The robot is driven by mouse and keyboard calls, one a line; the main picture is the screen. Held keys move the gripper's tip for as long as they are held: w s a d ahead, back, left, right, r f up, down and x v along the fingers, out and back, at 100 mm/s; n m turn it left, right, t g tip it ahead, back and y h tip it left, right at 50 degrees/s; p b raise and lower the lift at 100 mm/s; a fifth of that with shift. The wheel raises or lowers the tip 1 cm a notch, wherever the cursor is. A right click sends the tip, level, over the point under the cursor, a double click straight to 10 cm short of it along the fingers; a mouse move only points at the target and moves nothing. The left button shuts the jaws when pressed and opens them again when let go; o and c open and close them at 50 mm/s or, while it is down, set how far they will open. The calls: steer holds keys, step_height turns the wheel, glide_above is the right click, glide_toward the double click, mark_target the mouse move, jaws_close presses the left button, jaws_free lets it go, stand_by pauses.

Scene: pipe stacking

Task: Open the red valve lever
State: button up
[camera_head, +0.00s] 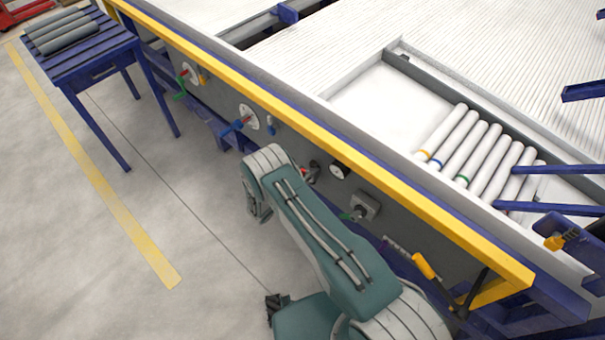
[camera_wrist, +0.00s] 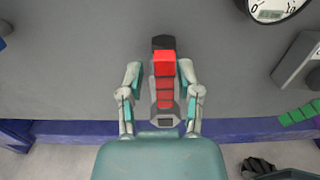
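The red valve lever (camera_wrist: 164,80) is in the middle of the wrist view, its red grip pointing up to a dark end on the grey panel. In the head view only a bit of the red lever (camera_head: 304,172) shows beside my arm. My gripper (camera_wrist: 159,72) is open, with one finger on each side of the lever. A gap shows between the left finger and the lever; the right finger is closer, and I cannot tell if it touches. In the head view my arm hides most of the gripper.
Blue (camera_head: 240,123) and green (camera_head: 181,92) levers are to the left. A yellow rail (camera_head: 330,125) edges the bench.

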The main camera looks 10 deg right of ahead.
stand_by(0.3)
steer(key=v, duration=1.2)
steer(key=s+d+r+m+g+y, duration=0.1)
steer(key=d+r+m+g, duration=0.35)
steer(key=r, duration=0.55)
steer(key=s+d+r+m+g+y, duration=0.1)
steer(key=d+r+m+g+y, duration=0.3)
steer(key=r, duration=0.6)
steer(key=s+d+r+m+g+h, duration=0.1)
steer(key=d+r+m+g, duration=0.1)
steer(key=r+m, duration=0.6)
steer(key=s+d+r+m+t+y, duration=0.2)
steer(key=s+r+m+t+y, duration=0.3)
steer(key=s+r, duration=1.3)
steer(key=s+m+y, duration=0.4)
steer(key=y, duration=0.1)
steer(key=shift+s+r+y, duration=0.15)
steer(key=shift+r+y, duration=0.15)
steer(key=shift+r, duration=0.1)
